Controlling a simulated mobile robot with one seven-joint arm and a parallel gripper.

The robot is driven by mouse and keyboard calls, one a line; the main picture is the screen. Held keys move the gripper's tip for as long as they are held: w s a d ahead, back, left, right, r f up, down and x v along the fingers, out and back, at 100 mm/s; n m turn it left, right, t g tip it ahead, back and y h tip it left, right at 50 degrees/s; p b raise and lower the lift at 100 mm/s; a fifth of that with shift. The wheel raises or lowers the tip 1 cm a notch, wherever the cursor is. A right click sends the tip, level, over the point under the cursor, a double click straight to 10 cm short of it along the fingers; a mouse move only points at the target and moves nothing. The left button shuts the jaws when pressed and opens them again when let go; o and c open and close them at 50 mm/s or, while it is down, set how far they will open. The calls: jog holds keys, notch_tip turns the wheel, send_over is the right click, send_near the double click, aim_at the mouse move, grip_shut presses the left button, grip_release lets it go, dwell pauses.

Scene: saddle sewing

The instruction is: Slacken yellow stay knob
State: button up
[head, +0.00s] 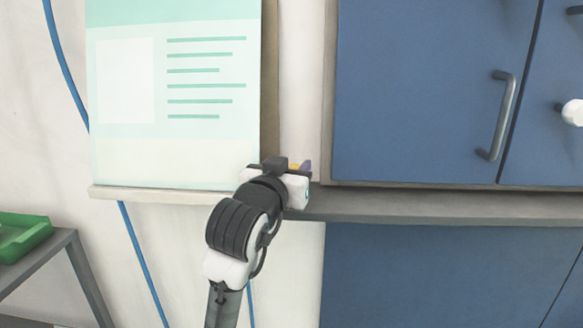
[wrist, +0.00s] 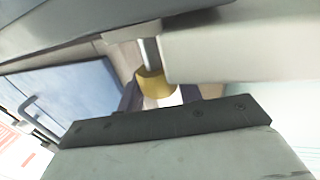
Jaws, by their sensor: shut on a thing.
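The yellow stay knob (wrist: 155,85) shows in the wrist view as a short yellow cylinder on the end of a thin metal rod (wrist: 150,53). My gripper (wrist: 160,96) is shut on the knob, with a dark finger on each side of it. The gripper's dark body covers the lower part of the wrist view and hides the near end of the knob. Only a small yellow patch of the knob (head: 294,166) shows there, behind the gripper.
A blue cabinet (head: 430,90) with a grey handle (head: 497,115) is right of my gripper, above a grey ledge (head: 430,207). A pale green poster (head: 170,100) hangs at left. A green tray (head: 22,236) stands on a table at lower left. A pale panel (wrist: 245,45) is close beside the knob.

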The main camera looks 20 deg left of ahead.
jog(key=shift+d+n+y, duration=0.1)
jog(key=shift+n+y, duration=0.2)
jog(key=shift+y, duration=0.1)
jog(key=n+g+y, duration=0.1)
jog(key=n+y, duration=0.1)
jog(key=y, duration=0.1)
jog(key=n+g+y+p, duration=0.1)
jog(key=n+y, duration=0.1)
jog(key=y, duration=0.2)
jog(key=shift+n+p, duration=0.3)
jog(key=shift+n, duration=0.1)
jog(key=n+g+y, duration=0.3)
jog(key=y, duration=0.1)
jog(key=shift+y, duration=0.3)
jog(key=shift+s+f+n+g+y+p, duration=0.1)
jog(key=shift+n+g+y+p, duration=0.25)
jog(key=shift+n+g+y, duration=1.45)
jog(key=shift+a+g, duration=0.2)
jog(key=shift+g, duration=0.4)
jog(key=o, duration=0.7)
